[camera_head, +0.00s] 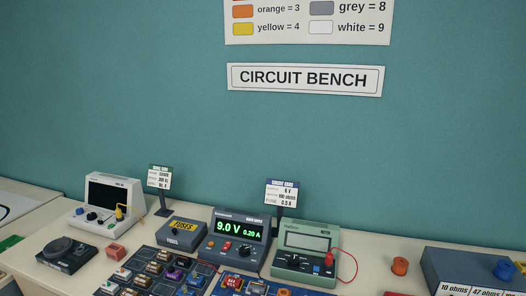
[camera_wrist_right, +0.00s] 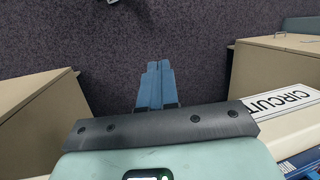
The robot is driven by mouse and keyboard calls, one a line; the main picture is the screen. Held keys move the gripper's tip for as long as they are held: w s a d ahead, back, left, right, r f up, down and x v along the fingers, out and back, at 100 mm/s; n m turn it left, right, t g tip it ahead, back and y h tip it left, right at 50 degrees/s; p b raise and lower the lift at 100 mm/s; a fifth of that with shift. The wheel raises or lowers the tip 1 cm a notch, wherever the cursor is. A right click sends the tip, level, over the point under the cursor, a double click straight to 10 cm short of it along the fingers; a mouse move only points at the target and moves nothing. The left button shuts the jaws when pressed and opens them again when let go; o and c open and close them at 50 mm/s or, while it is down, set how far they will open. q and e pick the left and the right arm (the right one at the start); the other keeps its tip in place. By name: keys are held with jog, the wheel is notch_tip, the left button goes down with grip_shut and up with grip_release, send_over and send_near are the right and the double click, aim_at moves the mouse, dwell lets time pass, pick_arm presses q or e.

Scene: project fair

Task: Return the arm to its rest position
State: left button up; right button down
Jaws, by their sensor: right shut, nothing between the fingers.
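My right gripper (camera_wrist_right: 156,86) shows in the right wrist view, its two blue fingers shut together with nothing between them. It hangs over dark carpet, apart from the furniture on both sides. No gripper or arm shows in the head view, so my left gripper is out of sight.
In the head view a bench carries a power supply (camera_head: 238,236) reading 9.0 V, a green meter (camera_head: 306,247), a fuses box (camera_head: 181,234) and an oscilloscope (camera_head: 106,198). In the wrist view, beige cabinets stand left (camera_wrist_right: 50,120) and right (camera_wrist_right: 275,70), with open carpet (camera_wrist_right: 190,50) between.

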jog(key=s+d+f+m, duration=0.1)
jog(key=s+d+f, duration=0.1)
jog(key=s+f, duration=0.7)
jog(key=s+d+f, duration=0.3)
jog(key=s+f, duration=0.6)
jog(key=f, duration=0.4)
jog(key=shift+s+d+f+m+t+y, duration=0.2)
jog(key=shift+s+f+m+t+y, duration=0.1)
jog(key=shift+m, duration=0.1)
